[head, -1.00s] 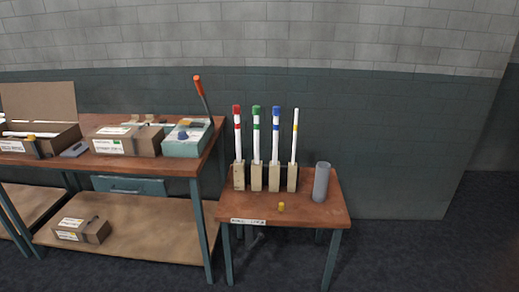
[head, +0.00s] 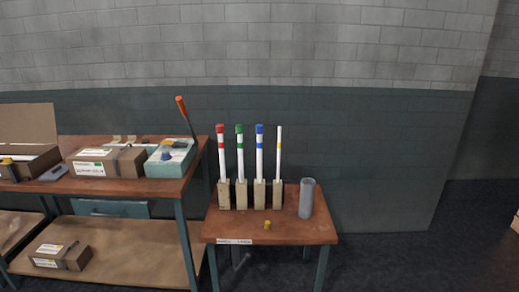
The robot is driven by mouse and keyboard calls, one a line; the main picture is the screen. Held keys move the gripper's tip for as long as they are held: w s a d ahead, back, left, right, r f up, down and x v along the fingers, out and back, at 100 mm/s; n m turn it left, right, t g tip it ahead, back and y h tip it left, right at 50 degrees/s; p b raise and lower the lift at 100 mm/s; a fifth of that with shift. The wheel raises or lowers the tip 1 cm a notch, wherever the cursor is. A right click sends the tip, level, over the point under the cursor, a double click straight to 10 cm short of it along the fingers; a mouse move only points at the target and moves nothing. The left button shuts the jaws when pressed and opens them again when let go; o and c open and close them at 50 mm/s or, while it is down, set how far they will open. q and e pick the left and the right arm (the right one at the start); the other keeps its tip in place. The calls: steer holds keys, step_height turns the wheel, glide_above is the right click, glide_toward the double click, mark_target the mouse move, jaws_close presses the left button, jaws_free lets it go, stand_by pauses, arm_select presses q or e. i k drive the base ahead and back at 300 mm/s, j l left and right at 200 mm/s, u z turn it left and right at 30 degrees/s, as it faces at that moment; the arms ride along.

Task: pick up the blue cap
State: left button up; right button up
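A blue cap (head: 259,129) sits on top of a white tube with a blue band (head: 259,158). This tube stands upright in a wooden block (head: 260,194) on the small table (head: 270,231). Left of it stand a red-capped tube (head: 221,155) and a green-capped tube (head: 240,156). To the right is a thinner white tube with a yellow band (head: 279,155) and no coloured cap on top. Neither of my grippers is in view.
A grey cylinder (head: 307,198) stands at the small table's right. The long workbench (head: 150,187) at left holds cardboard boxes (head: 106,162), a teal box (head: 170,158) and an orange-handled tool (head: 181,105). Open floor lies to the right.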

mark_target(258, 128)
steer(key=i+l+z, duration=1.15)
steer(key=i, duration=0.2)
steer(key=i+z, duration=0.4)
steer(key=i+u, duration=0.2)
steer(key=i, duration=0.3)
steer(key=i+l+u, duration=0.25)
steer(key=i, duration=0.25)
steer(key=i+u, duration=0.2)
steer(key=u, duration=0.25)
steer(key=i+u, duration=0.15)
steer(key=u, duration=0.35)
steer(key=i+l+u, duration=0.15)
steer(key=u, duration=0.3)
steer(key=i+l+u, duration=0.15)
steer(key=u, duration=0.3)
